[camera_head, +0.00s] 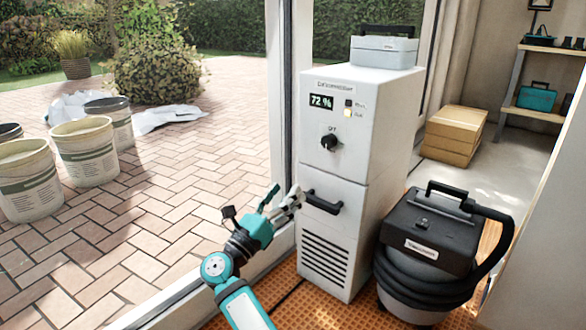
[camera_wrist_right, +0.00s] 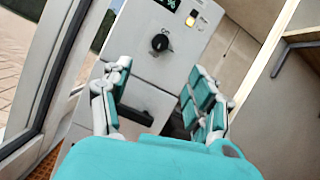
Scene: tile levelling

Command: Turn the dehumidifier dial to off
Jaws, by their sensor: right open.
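The white dehumidifier (camera_head: 336,175) stands upright, its front facing me. Its black dial (camera_head: 329,141) sits below a small display reading 72 %, with a short label just above it. The dial also shows in the right wrist view (camera_wrist_right: 160,42), ahead of the fingers. My right gripper (camera_head: 286,198) is open and empty, left of the black handle (camera_head: 322,202) and lower than the dial. In the right wrist view its fingers (camera_wrist_right: 158,92) are spread wide, the dial beyond them and apart from them. My left gripper is not in view.
A black and grey vacuum (camera_head: 430,235) with a hose stands right of the dehumidifier. A grey case (camera_head: 384,50) lies on its top. A white door frame (camera_head: 280,100) rises close on the left. Cardboard boxes (camera_head: 453,135) lie behind; buckets (camera_head: 85,150) stand on the paving outside.

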